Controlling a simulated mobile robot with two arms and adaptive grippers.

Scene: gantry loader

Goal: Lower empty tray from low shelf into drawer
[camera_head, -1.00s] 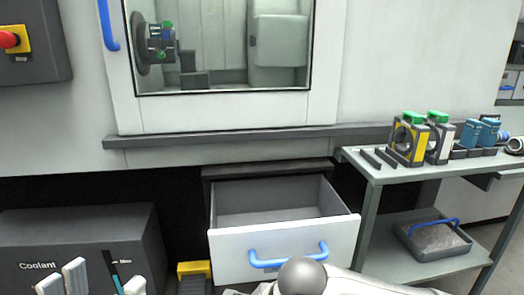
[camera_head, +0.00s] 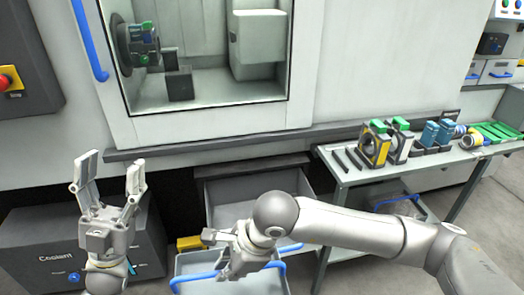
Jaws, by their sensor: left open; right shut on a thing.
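A light grey tray (camera_head: 195,264) with a blue handle (camera_head: 190,279) hangs at the bottom of the view, in front of the drawer and partly cut off. My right gripper (camera_head: 226,258) is shut on its handle. The part of the tray that shows looks empty. The open drawer (camera_head: 228,187) shows its grey inside behind my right arm; its front is mostly hidden by that arm and the tray. My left gripper (camera_head: 110,185) is open and empty, raised at the left, apart from the drawer. Another tray (camera_head: 385,197) with a blue handle rests on the low shelf.
The machine window (camera_head: 210,60) and its ledge (camera_head: 200,148) stand above the drawer. A side table (camera_head: 345,175) at right carries several parts.

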